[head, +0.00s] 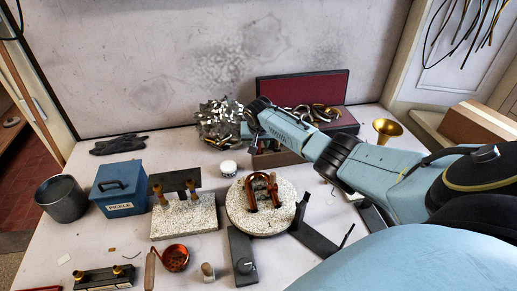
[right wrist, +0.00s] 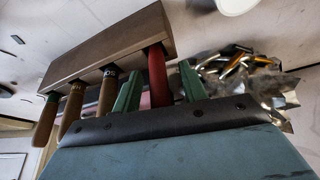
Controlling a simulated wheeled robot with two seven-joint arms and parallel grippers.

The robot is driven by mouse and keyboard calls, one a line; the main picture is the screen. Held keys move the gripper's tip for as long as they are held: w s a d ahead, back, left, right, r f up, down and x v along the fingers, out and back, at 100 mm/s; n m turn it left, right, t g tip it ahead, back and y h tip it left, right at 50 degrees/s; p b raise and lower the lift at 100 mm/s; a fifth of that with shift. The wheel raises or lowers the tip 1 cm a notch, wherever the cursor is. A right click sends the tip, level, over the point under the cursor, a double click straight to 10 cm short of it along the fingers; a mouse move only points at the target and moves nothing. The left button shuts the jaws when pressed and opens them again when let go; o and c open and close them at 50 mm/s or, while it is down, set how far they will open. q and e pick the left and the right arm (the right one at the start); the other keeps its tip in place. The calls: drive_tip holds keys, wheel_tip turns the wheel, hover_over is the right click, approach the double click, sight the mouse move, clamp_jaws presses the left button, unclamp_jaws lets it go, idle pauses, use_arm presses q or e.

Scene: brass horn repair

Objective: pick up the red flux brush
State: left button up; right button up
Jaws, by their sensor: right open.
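The red flux brush (right wrist: 157,78) shows in the right wrist view as a red handle sticking out of a brown wooden rack (right wrist: 110,48). My right gripper (right wrist: 161,68) is open, with one green finger on each side of the red handle. I cannot tell whether either finger touches it. In the head view my right gripper (head: 248,128) is at the back middle of the bench, by the rack (head: 278,159). There the arm hides much of the rack, and I cannot make out the red brush. My left gripper is not in view.
Wooden-handled tools (right wrist: 106,92) stand in the same rack beside the red one. A heap of shiny metal scraps (head: 218,122) lies close by the gripper. A white jar (head: 228,168) and a round soldering block (head: 238,211) stand nearer the front. A brass bell (head: 386,130) stands right.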

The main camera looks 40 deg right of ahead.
drive_tip(key=shift+w+f, duration=0.1)
drive_tip(key=shift+f, duration=0.1)
drive_tip(key=shift+d, duration=0.1)
clamp_jaws()
